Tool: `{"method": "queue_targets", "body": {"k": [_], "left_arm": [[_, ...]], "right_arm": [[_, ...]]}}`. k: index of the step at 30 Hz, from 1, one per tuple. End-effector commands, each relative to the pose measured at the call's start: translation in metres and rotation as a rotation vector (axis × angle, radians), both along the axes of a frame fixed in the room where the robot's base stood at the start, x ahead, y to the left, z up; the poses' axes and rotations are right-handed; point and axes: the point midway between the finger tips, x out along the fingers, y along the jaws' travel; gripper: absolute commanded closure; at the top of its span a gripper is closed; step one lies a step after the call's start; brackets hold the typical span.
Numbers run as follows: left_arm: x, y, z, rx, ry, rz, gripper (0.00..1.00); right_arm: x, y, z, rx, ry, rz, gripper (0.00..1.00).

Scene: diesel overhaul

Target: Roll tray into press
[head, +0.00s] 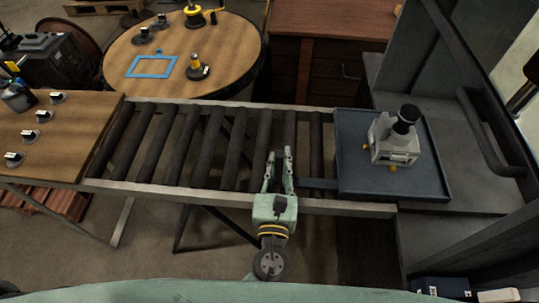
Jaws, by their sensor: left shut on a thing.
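The blue-grey tray (354,178) lies at the right end of the roller conveyor (235,188), and its right part reaches over the grey bed of the press (475,195). A light grey metal part with a black cylindrical top (393,146) stands upright on the tray. A flat bar handle (318,184) sticks out from the tray's left side. My left gripper (280,156) is over the conveyor at the left end of this handle and is shut on it. The fingers hide the handle's end. My right gripper is not in view.
The rollers left of my gripper are clear. A wooden table (60,145) with several small black-and-white parts adjoins the conveyor's left end. A round table (225,40) with a blue frame stands behind. A dark press upright and a curved bar (492,140) stand at the right.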

Motion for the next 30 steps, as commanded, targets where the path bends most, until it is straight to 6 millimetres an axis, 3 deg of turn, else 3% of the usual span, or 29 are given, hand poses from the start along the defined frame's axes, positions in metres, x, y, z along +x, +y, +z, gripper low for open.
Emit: {"method": "queue_targets", "body": {"k": [6,7,13,23,26,30], "left_arm": [[0.001,0.002,-0.001,0.002,0.002,0.003,1.0],[0.001,0.002,-0.001,0.002,0.002,0.003,0.81],[0.001,0.002,-0.001,0.001,0.001,0.003,0.64],[-0.001,0.002,0.0,0.001,0.0,0.002,0.64],[-0.01,0.002,-0.001,0.003,0.002,0.001,0.64],[-0.035,0.003,-0.002,0.004,0.004,-0.001,0.64]], "right_arm": [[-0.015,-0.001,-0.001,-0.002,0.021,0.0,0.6],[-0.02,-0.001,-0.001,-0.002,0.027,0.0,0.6],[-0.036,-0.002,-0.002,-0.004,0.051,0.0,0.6],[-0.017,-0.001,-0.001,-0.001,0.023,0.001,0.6],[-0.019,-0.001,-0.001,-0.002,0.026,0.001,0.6],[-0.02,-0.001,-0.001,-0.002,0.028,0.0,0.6]]}}
